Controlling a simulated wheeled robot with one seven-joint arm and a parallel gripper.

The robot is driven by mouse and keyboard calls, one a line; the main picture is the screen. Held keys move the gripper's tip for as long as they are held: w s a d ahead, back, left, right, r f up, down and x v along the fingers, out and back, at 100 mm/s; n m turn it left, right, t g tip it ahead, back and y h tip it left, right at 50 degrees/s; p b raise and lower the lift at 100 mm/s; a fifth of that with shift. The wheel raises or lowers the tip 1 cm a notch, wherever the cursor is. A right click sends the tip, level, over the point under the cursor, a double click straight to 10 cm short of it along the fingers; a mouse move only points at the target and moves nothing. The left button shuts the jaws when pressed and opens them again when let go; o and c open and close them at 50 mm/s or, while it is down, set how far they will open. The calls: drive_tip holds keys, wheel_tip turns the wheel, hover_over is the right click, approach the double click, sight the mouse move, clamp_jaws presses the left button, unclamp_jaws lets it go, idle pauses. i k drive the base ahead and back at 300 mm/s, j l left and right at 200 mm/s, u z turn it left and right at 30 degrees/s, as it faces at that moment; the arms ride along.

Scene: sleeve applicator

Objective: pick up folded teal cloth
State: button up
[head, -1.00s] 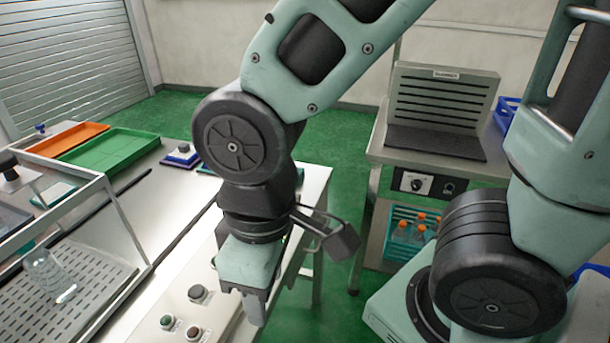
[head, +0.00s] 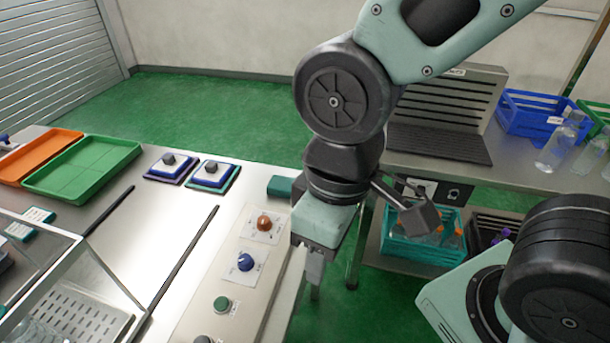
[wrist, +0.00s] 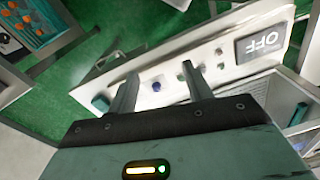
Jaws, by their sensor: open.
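A small teal block-like thing (head: 280,187), which looks like the folded teal cloth, lies on the steel table at the far end of the button panel. In the wrist view it shows as a teal patch (wrist: 100,104) just left of the left finger. My gripper (head: 315,268) points down beside the panel's right edge, nearer to me than the cloth. In the wrist view my gripper (wrist: 160,85) has its two fingers apart with nothing between them. The fingertips are hard to make out in the head view.
The button panel (head: 228,275) has orange, blue and green knobs. Two blue-and-white pads (head: 212,174) with dark knobs, a green tray (head: 85,165) and an orange tray (head: 35,150) lie farther left. A clear-walled box stands front left. A teal crate (head: 400,248) is below right.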

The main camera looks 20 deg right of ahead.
sight(280, 186)
drive_tip(key=i+l+u, duration=0.2)
drive_tip(key=i+l, duration=0.2)
drive_tip(key=l, duration=0.2)
drive_tip(key=i+l+u, duration=0.15)
drive_tip(key=l, duration=0.2)
drive_tip(key=i+l+u, duration=0.1)
drive_tip(key=l, duration=0.25)
drive_tip(key=i+l+u, duration=0.1)
drive_tip(key=i+l, duration=0.15)
drive_tip(key=l, duration=0.1)
